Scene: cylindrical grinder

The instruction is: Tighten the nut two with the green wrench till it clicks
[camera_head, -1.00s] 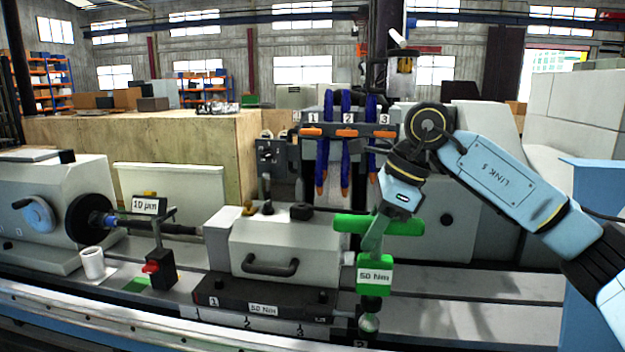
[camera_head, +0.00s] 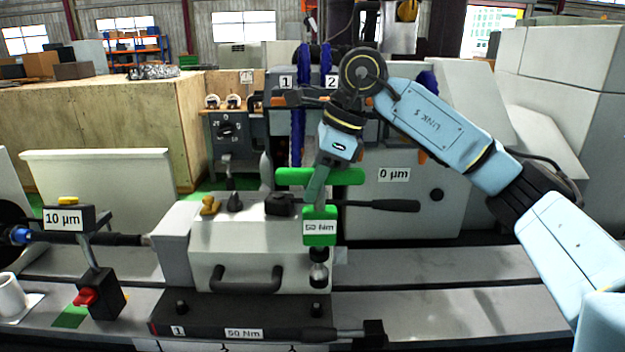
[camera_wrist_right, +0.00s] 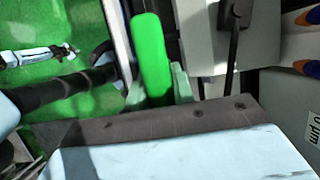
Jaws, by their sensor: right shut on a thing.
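The green wrench (camera_head: 349,176) has a bar-shaped handle, a green block marked 50 Nm (camera_head: 320,226) and a dark and silver socket (camera_head: 318,272) pointing down. My right gripper (camera_head: 318,186) is shut on its handle; the green handle also shows between the fingers in the right wrist view (camera_wrist_right: 152,55). The socket hangs upright just above a small dark nut (camera_head: 317,309) at the right end of the black base plate (camera_head: 205,326). A gap seems to show between them. Another nut (camera_head: 181,307) is at the left end near label 1. No label 2 is readable by the right nut.
The grey housing (camera_head: 240,245) with a black handle stands just left of the wrench. A dark lever (camera_head: 392,205) sticks out behind it. A dial stand marked 10 µm (camera_head: 98,270) and a white cup (camera_head: 10,296) are at left. The bed right of the wrench is clear.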

